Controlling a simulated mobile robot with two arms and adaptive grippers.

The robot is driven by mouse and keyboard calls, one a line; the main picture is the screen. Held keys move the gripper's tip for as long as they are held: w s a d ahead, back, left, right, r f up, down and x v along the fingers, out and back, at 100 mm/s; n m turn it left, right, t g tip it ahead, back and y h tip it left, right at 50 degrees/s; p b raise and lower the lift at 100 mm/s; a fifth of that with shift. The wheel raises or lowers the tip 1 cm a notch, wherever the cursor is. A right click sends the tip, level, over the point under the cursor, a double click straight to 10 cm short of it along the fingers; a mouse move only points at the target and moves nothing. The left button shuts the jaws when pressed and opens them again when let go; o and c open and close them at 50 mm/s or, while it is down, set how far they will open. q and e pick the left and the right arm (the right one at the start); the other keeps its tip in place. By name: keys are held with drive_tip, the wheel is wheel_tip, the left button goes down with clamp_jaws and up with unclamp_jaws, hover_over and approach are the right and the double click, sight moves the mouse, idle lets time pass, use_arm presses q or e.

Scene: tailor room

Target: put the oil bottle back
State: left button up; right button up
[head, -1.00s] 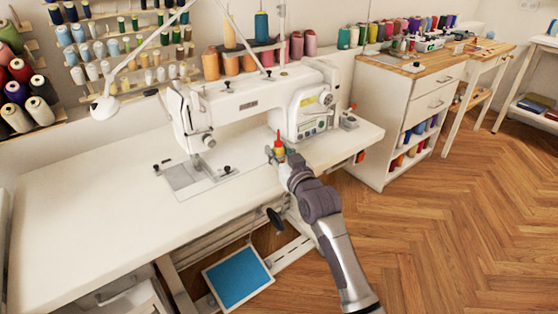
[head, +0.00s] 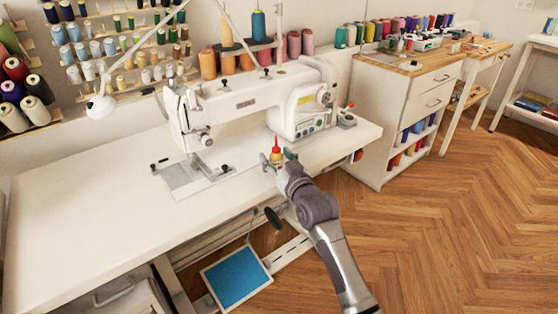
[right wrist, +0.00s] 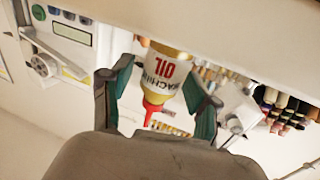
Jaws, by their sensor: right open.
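The oil bottle (head: 276,155) is small and yellow with a red pointed cap. It stands upright on the white sewing table (head: 90,215), near the front edge, in front of the sewing machine. My right gripper (head: 278,161) is open, with one finger on each side of the bottle. In the right wrist view, which is turned upside down, the bottle (right wrist: 165,72) with its "OIL" label sits between the two spread fingers of the gripper (right wrist: 160,103). My left gripper is not in view.
The white sewing machine (head: 240,105) stands just behind the bottle. A desk lamp (head: 102,107) and thread racks are at the back left. A wooden-topped cabinet (head: 400,70) stands to the right. The left part of the table is clear.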

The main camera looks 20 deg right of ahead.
drive_tip(key=shift+s, duration=0.2)
drive_tip(key=s+d+p, duration=0.1)
drive_tip(key=s+p, duration=0.1)
drive_tip(key=s, duration=0.9)
drive_tip(key=s+f+g, duration=0.3)
drive_tip(key=s+f, duration=0.1)
drive_tip(key=f, duration=0.5)
drive_tip(key=s+f+g, duration=0.2)
drive_tip(key=s+f, duration=0.1)
drive_tip(key=f, duration=0.6)
drive_tip(key=s+f+g, duration=0.3)
drive_tip(key=s+f, duration=0.1)
drive_tip(key=f, duration=0.5)
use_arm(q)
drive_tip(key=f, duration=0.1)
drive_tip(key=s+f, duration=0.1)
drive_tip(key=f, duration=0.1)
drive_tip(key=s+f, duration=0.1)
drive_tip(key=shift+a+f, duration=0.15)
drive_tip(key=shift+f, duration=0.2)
use_arm(e)
drive_tip(key=s+f+g+h, duration=0.2)
drive_tip(key=s+f+g, duration=0.5)
drive_tip(key=s+f, duration=1)
drive_tip(key=s, duration=0.4)
drive_tip(key=shift+s+a+f+n+g, duration=0.2)
drive_tip(key=shift+s+f+n+g, duration=0.1)
drive_tip(key=shift+f+n, duration=0.1)
drive_tip(key=shift+w+r, duration=0.1)
